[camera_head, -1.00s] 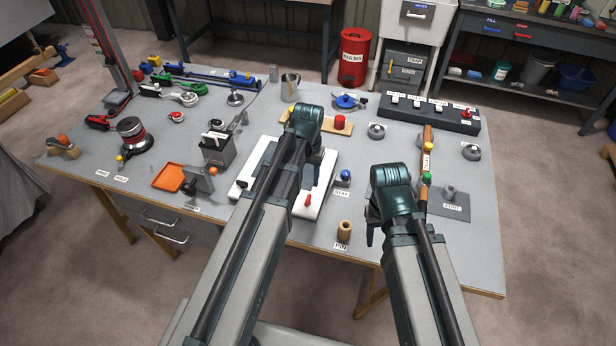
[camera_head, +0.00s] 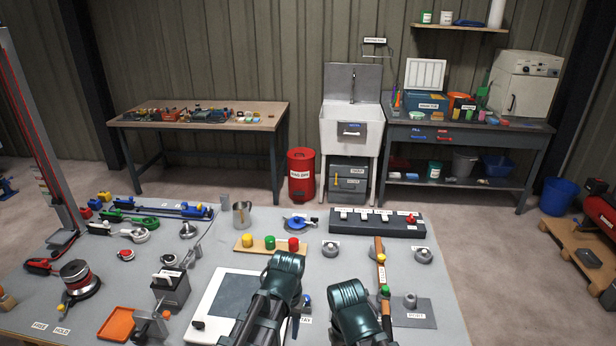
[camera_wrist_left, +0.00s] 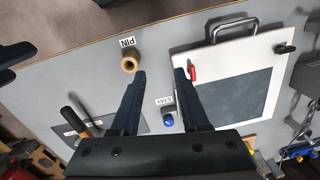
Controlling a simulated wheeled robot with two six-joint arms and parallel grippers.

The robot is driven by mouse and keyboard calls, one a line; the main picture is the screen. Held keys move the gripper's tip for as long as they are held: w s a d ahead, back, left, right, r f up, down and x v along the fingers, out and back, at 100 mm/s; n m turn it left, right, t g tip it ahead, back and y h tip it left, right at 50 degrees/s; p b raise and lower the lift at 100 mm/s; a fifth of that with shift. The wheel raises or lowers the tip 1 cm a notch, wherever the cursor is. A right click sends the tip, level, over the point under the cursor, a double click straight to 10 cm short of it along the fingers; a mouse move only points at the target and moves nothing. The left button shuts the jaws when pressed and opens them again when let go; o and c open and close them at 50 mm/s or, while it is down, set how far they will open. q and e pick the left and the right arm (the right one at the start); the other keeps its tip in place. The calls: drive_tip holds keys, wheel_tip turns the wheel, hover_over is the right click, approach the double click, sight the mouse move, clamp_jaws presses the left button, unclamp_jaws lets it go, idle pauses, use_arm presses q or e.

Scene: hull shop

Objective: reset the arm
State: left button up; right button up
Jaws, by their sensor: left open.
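My left arm ends in a dark teal wrist (camera_head: 285,270) low in the middle of the head view, over the right side of a white board with a dark panel (camera_head: 215,308). In the left wrist view my left gripper (camera_wrist_left: 159,76) has its two fingers apart with nothing between them. It hangs over the bench between a wooden cylinder by the PIN label (camera_wrist_left: 131,63) and the white board (camera_wrist_left: 277,50). A blue knob by the STAY label (camera_wrist_left: 168,120) shows near the right finger. My right wrist (camera_head: 350,303) is at the lower edge of the head view; its jaws are hidden.
Nearby on the bench are a wooden strip with coloured knobs (camera_head: 250,249), a dark switch box (camera_head: 376,229), a wooden-handled tool (camera_head: 380,258) and an orange tray (camera_head: 118,323). A red bin (camera_head: 301,175), sink (camera_head: 350,130) and two side benches stand behind.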

use_arm(q)
drive_tip(key=s+d+m, duration=0.1)
drive_tip(key=s+d, duration=0.3)
drive_tip(key=s, duration=0.3)
drive_tip(key=shift+s+f+m+y+b, duration=0.15)
drive_tip(key=shift+f+m+y+b, duration=0.15)
drive_tip(key=shift+f, duration=0.15)
idle(1.4)
